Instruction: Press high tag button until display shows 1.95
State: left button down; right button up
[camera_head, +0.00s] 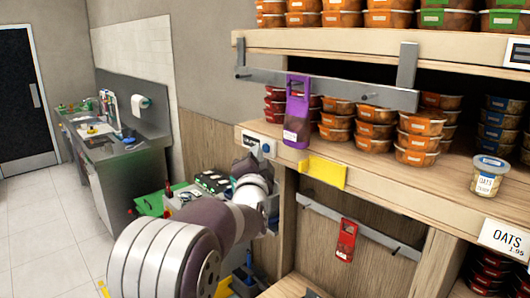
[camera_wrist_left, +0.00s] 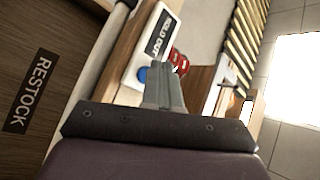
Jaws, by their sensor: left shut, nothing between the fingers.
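A white electronic tag (camera_wrist_left: 152,48) shows large in the left wrist view, with a dark display that appears to read "SOLD OUT". A blue button (camera_wrist_left: 143,74) sits at its near end. The fingers of my left gripper (camera_wrist_left: 166,80) are shut and empty, just beside the button; I cannot tell whether they touch the tag. In the head view the tag (camera_head: 257,146) is on the front edge of the middle shelf, and my left gripper (camera_head: 257,165) is just below it, partly hidden. My right gripper is out of view.
Orange-filled tubs (camera_head: 375,128) and an oats jar (camera_head: 488,177) stand on the shelf. A purple holder (camera_head: 297,112) hangs from the upper rail, and a yellow card (camera_head: 323,172) juts out nearby. An "OATS 1.95" card (camera_head: 503,239) is at right. Open floor (camera_head: 40,225) lies left.

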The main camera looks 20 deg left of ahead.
pick_arm(q)
jog(key=shift+s+a, duration=0.1)
jog(key=shift+s, duration=0.25)
jog(key=s+b, duration=0.1)
jog(key=s+a+b, duration=0.1)
jog(key=s, duration=0.1)
jog(key=s+a+b, duration=0.1)
jog(key=shift+s, duration=0.25)
dwell(0.5)
jog(key=shift+b, duration=0.35)
